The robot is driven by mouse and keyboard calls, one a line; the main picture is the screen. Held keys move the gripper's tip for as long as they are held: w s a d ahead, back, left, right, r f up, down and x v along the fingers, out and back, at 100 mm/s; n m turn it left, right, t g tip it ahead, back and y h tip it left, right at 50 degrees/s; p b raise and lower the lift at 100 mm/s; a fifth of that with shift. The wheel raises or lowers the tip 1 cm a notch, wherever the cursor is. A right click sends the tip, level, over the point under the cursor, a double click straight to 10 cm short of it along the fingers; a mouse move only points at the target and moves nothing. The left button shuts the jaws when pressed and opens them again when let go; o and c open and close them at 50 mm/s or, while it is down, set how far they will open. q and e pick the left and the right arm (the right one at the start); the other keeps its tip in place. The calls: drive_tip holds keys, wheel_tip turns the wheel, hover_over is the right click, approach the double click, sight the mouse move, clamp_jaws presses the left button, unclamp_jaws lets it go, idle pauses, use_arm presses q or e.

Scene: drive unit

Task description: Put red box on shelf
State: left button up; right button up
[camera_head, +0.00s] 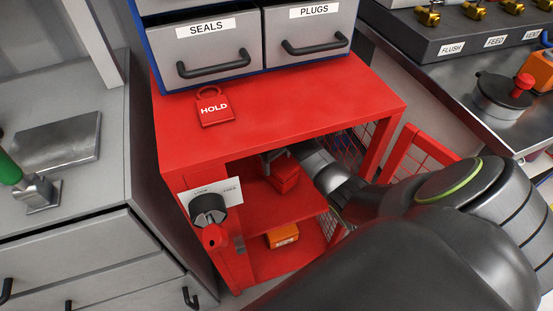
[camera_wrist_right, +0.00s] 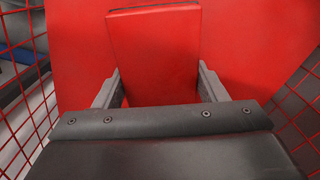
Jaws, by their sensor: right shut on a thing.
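The red box (camera_head: 286,183) is inside the red cabinet, at the level of its middle shelf (camera_head: 262,205). My right arm reaches in through the cabinet's open front. My right gripper (camera_head: 277,163) is shut on the red box. In the right wrist view the red box (camera_wrist_right: 155,55) stands between the two fingers of my right gripper (camera_wrist_right: 158,88), with red cabinet surface behind it. I cannot tell whether the box touches the shelf. My left gripper is not in view.
An orange box (camera_head: 282,236) lies on the lower level of the cabinet. A mesh door (camera_head: 412,158) stands open at right. A lock knob (camera_head: 208,208) is on the front left post. A red HOLD tag (camera_head: 214,109) lies on the cabinet top (camera_head: 300,105), below the SEALS and PLUGS drawers.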

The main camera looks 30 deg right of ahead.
drive_tip(key=shift+f, duration=0.1)
drive_tip(key=o, duration=1.3)
drive_tip(key=shift+c, duration=0.2)
drive_tip(key=shift+r, duration=0.45)
wheel_tip(320, 180, up, 6)
drive_tip(key=shift+r+p, duration=0.1)
drive_tip(key=shift+p, duration=0.75)
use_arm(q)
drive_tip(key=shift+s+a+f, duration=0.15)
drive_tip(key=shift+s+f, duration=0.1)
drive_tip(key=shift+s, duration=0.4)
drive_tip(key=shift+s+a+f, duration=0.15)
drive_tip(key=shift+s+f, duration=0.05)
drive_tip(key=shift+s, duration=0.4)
use_arm(e)
drive_tip(key=shift+r, duration=0.35)
